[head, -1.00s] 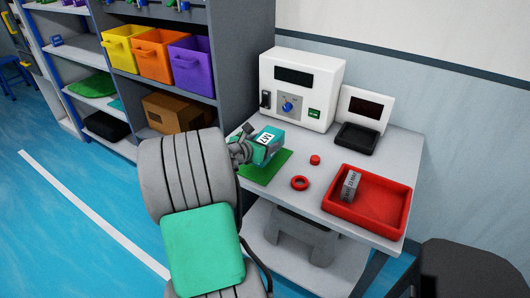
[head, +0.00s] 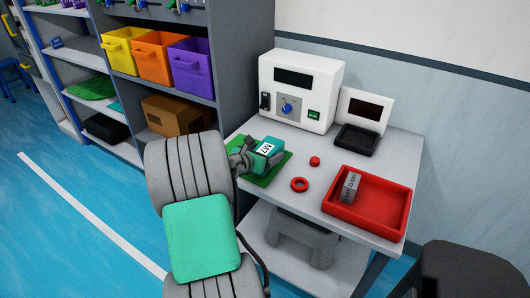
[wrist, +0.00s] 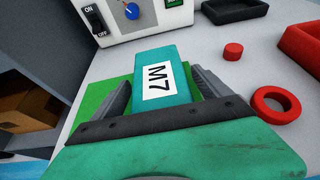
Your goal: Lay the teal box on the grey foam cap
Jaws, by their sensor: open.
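The teal box (head: 262,152) with a white M7 label is over the green mat on the table, in front of the white machine. In the wrist view the teal box (wrist: 157,90) lies between the two fingers of my gripper (wrist: 162,92). The fingers are open, one on each side of the box, with a gap showing on the left. My gripper (head: 243,158) partly hides the box's left end in the head view.
A red tray (head: 383,222) at the right holds a grey labelled block (head: 349,187). A red ring (head: 299,185) and a small red button (head: 315,161) are right of the green mat (head: 284,167). The white machine (head: 303,90) and a black-trayed scale (head: 357,137) stand behind.

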